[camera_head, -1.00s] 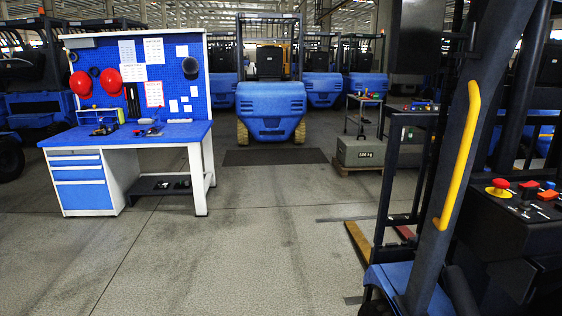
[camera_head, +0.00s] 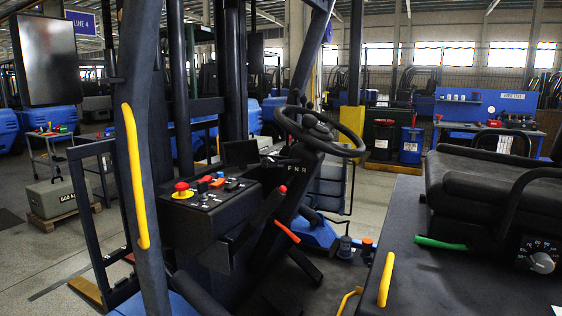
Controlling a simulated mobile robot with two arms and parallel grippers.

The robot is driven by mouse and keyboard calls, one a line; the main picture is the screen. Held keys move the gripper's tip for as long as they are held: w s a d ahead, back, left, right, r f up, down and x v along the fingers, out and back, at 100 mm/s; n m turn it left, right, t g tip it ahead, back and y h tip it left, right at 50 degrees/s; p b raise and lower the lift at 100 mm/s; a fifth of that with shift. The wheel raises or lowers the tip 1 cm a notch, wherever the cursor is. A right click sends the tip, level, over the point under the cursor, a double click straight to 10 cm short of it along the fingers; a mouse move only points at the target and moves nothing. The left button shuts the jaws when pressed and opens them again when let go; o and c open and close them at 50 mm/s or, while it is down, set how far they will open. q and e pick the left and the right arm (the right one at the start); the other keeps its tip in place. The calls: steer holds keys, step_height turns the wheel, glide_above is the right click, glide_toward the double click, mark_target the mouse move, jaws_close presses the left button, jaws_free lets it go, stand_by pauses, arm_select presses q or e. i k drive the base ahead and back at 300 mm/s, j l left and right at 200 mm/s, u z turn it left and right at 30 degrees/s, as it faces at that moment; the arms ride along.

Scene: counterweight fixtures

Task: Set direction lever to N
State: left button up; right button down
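The letters F N R (camera_head: 297,165) show in white on the dark steering column of the forklift, just below the steering wheel (camera_head: 352,152). Thin dark stalks with knobs stand around the wheel hub; I cannot tell which is the direction lever or which letter it points to. Neither of my grippers is in view.
A side console (camera_head: 205,196) carries a red mushroom button (camera_head: 181,187) and small switches. A red-tipped lever (camera_head: 282,190) stands beside it. A black seat (camera_head: 480,190) is at right. A dark post with a yellow grab handle (camera_head: 134,175) stands at left.

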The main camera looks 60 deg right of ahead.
mark_target(268, 163)
steer(key=z, duration=1.8)
